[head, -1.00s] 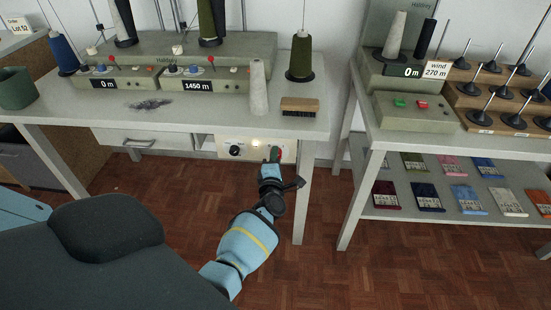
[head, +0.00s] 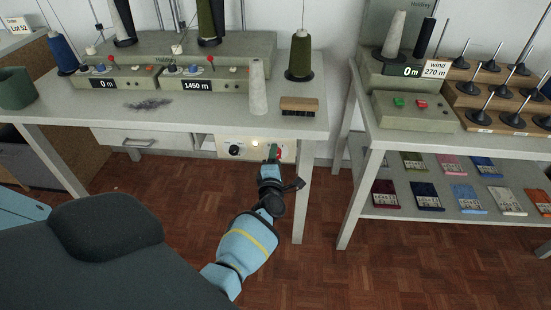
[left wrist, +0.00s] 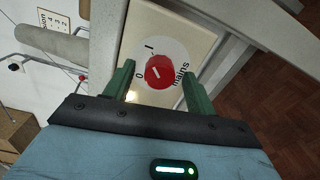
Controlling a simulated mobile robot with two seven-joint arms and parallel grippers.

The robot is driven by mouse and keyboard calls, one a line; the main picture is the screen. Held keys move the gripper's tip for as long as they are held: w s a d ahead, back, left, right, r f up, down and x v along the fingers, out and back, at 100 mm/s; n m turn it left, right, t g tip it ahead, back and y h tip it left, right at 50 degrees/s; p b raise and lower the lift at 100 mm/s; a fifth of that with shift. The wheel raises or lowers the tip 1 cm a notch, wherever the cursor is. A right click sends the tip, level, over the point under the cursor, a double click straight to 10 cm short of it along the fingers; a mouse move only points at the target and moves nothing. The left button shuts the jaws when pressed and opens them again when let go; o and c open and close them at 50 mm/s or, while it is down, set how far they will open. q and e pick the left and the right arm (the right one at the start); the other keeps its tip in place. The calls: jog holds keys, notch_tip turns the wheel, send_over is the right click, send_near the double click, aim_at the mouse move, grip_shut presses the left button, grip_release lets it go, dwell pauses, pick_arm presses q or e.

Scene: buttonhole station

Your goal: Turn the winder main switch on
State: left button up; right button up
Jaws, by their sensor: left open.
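The mains switch is a round red knob (left wrist: 159,72) with a white line across it, on a pale disc marked 0, 1 and "mains". I cannot tell for sure which mark the line points to. The disc sits on a cream panel (head: 222,146) under the left table. My left gripper (head: 273,153) is at the panel's right end and hides the knob in the head view. In the left wrist view its green fingers (left wrist: 160,80) are open, one on each side of the knob. My right gripper is not in view.
The panel also has a black dial (head: 235,150) and a small glowing lamp (head: 254,144). The left table's leg (head: 302,195) stands just right of the gripper. The tabletop (head: 215,108) with winder units is above. The floor below is clear.

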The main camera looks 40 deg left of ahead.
pick_arm(q)
jog(key=p+v, duration=0.1)
jog(key=v, duration=0.6)
jog(key=shift+s+d, duration=0.1)
jog(key=shift+d, duration=0.05)
dwell(0.4)
